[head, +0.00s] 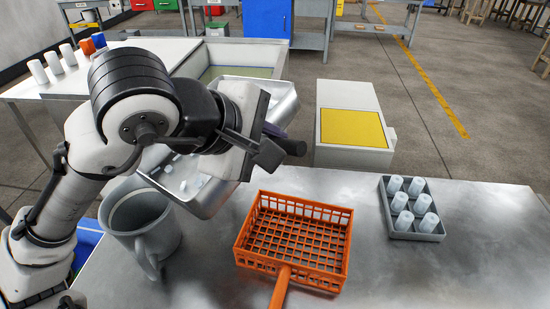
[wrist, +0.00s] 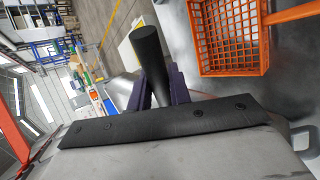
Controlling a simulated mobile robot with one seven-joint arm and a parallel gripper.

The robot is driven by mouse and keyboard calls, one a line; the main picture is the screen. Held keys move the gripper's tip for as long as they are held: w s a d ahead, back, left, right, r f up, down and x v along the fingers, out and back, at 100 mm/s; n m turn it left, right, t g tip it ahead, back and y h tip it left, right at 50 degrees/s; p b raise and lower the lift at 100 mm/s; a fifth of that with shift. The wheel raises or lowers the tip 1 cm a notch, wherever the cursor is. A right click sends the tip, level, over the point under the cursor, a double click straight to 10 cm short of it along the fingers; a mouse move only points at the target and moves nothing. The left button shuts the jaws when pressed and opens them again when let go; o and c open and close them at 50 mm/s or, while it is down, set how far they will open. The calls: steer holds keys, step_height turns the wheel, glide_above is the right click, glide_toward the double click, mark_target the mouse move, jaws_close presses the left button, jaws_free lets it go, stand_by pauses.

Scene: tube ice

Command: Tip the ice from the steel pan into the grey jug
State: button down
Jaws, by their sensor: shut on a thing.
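The steel pan (head: 284,103) is held up behind my arm, which hides its middle. It looks tilted, with its lower left end beside and partly over the rim of the grey jug (head: 150,243). Several white ice pieces (head: 190,185) lie in that lower end. The jug stands upright on the table, its handle toward the front; I see no ice in the visible part of its inside. My gripper (head: 274,138) is shut on the pan's black handle (head: 292,147). In the wrist view the handle (wrist: 147,50) stands between the dark purple fingers (wrist: 157,88).
An orange basket (head: 345,240) with a long handle sits on the steel table right of the jug. A grey tray (head: 430,237) with several white tubes is farther right. A white bin with a yellow top (head: 354,128) stands beyond. The table between basket and tray is clear.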

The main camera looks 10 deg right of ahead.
steer(key=a+r+n+t+h+b, duration=0.25)
steer(key=a+r+h, duration=0.65)
steer(key=a+r, duration=0.5)
steer(key=a+f+n+t+h, duration=0.1)
steer(key=a+n+t+h, duration=0.1)
steer(key=a, duration=0.6)
steer(key=s+a+f+n+t+h, duration=0.1)
steer(key=a+n+t+h, duration=0.1)
steer(key=a, duration=0.7)
steer(key=shift+s+f+n+t+h, duration=0.25)
steer(key=shift+f+n+t+h, duration=0.15)
steer(key=shift+n+t, duration=0.45)
steer(key=shift+w+a+r, duration=0.1)
steer(key=shift+r, duration=0.05)
